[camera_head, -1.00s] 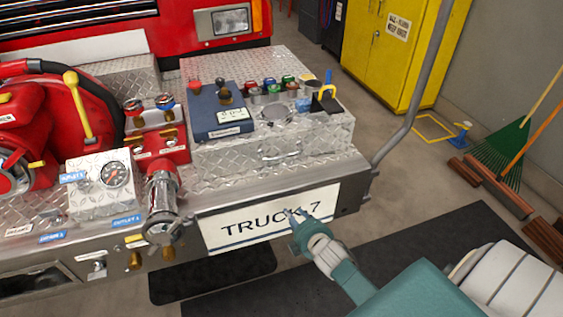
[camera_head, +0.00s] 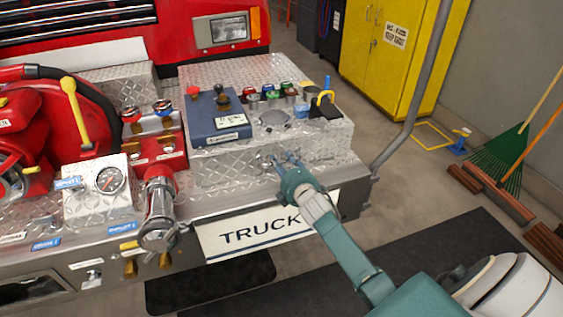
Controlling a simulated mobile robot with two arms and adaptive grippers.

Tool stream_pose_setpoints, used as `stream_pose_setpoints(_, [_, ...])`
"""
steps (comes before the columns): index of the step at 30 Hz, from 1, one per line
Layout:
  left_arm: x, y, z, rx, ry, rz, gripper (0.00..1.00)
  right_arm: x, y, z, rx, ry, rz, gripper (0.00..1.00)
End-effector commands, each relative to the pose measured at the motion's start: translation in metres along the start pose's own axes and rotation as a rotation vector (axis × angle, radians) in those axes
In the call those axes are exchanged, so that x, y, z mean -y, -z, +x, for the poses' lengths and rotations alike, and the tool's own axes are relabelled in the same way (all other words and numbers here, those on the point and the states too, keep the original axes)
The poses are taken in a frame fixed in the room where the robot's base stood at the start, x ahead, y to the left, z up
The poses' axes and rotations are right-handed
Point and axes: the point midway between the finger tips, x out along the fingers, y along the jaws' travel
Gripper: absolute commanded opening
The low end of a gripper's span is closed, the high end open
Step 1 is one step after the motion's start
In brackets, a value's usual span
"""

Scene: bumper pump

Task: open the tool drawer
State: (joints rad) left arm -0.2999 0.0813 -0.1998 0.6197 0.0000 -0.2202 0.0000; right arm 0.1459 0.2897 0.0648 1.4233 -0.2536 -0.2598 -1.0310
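The diamond-plate metal box (camera_head: 217,168) on the truck's bumper deck has a front face that looks like the tool drawer. I see no open gap along it. My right gripper (camera_head: 281,158) is at this front face, right of its middle, with its two fingers pointing at the plate and looking spread apart. A small bright metal piece shows by the fingertips; whether it is the drawer's handle and whether I touch it I cannot tell. The fingers hide part of the face. My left gripper is not in view.
On the box stand a blue case (camera_head: 217,120), several small coloured valves or caps and a yellow-handled tool (camera_head: 325,103). A chrome outlet (camera_head: 159,212) and gauge panel (camera_head: 98,190) are at left. A grey pole (camera_head: 419,90) rises at right. The TRUCK sign (camera_head: 250,235) hangs below.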

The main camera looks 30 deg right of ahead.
Motion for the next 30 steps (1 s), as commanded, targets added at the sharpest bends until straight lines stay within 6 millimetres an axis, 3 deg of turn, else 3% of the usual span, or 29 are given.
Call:
stream_pose_setpoints(11, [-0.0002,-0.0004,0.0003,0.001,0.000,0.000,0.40,0.0003,0.0005,0.0088,-0.001,0.000,0.000,0.34])
stream_pose_setpoints(12, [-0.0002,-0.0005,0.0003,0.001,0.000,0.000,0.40,0.0003,0.0005,0.0088,-0.001,0.000,0.001,0.33])
stream_pose_setpoints(17, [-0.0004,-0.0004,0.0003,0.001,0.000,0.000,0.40,0.0005,0.0004,0.0087,-0.001,0.001,0.001,0.01])
stream_pose_setpoints(30, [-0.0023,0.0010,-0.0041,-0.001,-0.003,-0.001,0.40,0.0021,0.0007,0.0022,-0.001,0.004,0.001,0.00])
